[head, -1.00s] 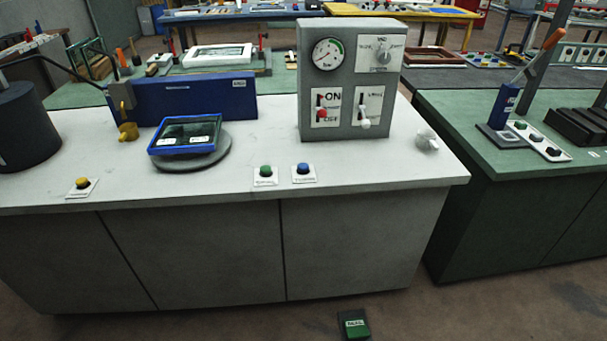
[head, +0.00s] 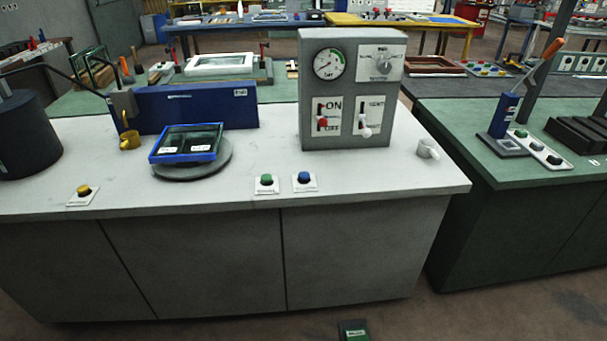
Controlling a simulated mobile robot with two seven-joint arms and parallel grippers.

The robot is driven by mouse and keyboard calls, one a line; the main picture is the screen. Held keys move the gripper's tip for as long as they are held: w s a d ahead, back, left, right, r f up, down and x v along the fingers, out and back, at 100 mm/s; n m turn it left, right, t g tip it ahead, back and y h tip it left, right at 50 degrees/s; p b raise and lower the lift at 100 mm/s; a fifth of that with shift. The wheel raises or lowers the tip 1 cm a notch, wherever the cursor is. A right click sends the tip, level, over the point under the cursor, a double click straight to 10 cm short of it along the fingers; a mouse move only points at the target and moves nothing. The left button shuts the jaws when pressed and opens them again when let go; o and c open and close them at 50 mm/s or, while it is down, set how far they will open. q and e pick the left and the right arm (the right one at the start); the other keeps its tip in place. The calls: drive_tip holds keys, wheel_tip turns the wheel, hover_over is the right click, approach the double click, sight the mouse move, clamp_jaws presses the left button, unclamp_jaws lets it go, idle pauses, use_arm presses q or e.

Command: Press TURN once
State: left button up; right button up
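Three push buttons stand on white plates along the front edge of the light grey bench (head: 340,190): a yellow one (head: 84,190) at the left, a green one (head: 266,180) and a blue one (head: 304,178) side by side near the middle. Their labels are too small to read for sure, so I cannot tell which says TURN. Behind the green button, a blue-framed tray (head: 184,156) with a dark inside rests on a round grey turntable (head: 212,168). Neither of my grippers is in view.
A grey control box (head: 345,88) with a gauge, a knob and two levers stands on the bench. A blue box (head: 195,108) and a dark cylinder (head: 25,137) are at the left. A green pedal (head: 354,330) lies on the floor.

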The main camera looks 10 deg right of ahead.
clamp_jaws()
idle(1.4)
